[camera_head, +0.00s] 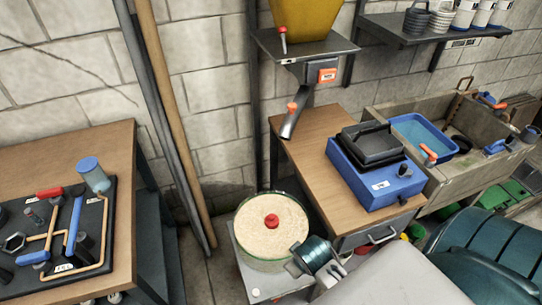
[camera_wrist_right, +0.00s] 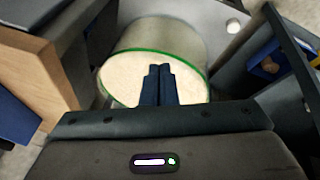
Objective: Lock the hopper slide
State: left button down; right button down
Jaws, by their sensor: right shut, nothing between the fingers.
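The yellow hopper (camera_head: 304,18) is cut off at the top of the head view, above a dark metal shelf (camera_head: 325,47). A small pin with a red head (camera_head: 283,38) stands upright on the shelf's left part. Under the shelf is an orange labelled block (camera_head: 327,75); its writing is too small to read. I cannot tell which part is the slide. My right gripper (camera_wrist_right: 158,72) is shut and empty, seen against the round tub (camera_wrist_right: 190,50). My left gripper is out of view.
A desk (camera_head: 305,125) holds a blue machine (camera_head: 375,180). A pipe board (camera_head: 103,250) lies on the left table (camera_head: 105,148).

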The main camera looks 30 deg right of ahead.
jog(key=w+d+r+n+t+h, duration=0.2)
jog(key=w+d+r+h, duration=0.15)
jog(key=w+r, duration=0.95)
jog(key=w+d+r+n+t+h, duration=0.1)
jog(key=w+d+r+n+h, duration=0.25)
jog(key=w+r, duration=1)
jog(key=w+d+r+n+h, duration=0.1)
jog(key=w+r+h, duration=0.1)
jog(key=w+r, duration=0.6)
jog(key=w+d+r+n+h, duration=0.1)
jog(key=w+d+r, duration=0.1)
jog(key=w+r, duration=0.6)
notch_tip(320, 180, up, 6)
jog(key=shift+w+f+h, duration=0.2)
jog(key=shift+h, duration=0.2)
